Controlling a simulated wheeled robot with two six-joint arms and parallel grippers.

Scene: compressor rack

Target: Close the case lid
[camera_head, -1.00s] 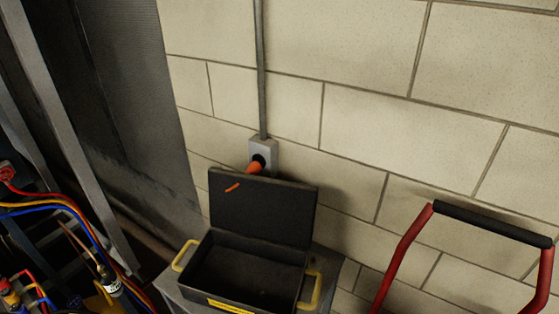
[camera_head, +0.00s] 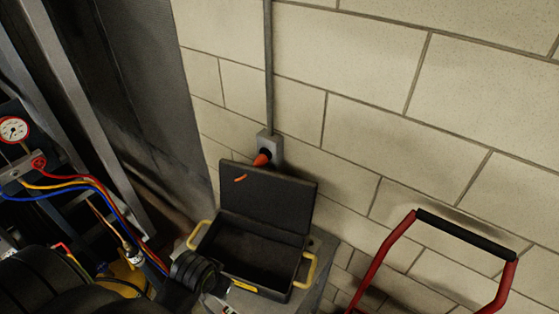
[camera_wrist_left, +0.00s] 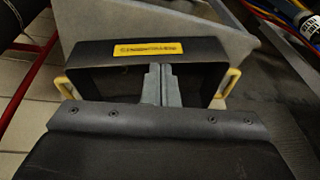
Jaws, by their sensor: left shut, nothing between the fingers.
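The black case (camera_head: 268,293) is open on a grey stand by the wall. Its lid (camera_head: 270,200) stands up at the back. The case has a yellow handle on each side and a yellow label on its front, which also shows in the left wrist view (camera_wrist_left: 148,48). My left arm comes in from the lower left of the head view, at the case's front left corner. My left gripper (camera_wrist_left: 161,78) is shut and empty, its grey fingertips in front of the case opening in the wrist view; whether they touch it I cannot tell. My right gripper is out of view.
A wall socket (camera_head: 274,147) with an orange plug is behind the lid. The grey stand (camera_head: 318,262) carries the case. A red frame with a black grip (camera_head: 465,233) stands at the right. Coloured hoses (camera_head: 85,188) and a gauge (camera_head: 14,129) are at the left.

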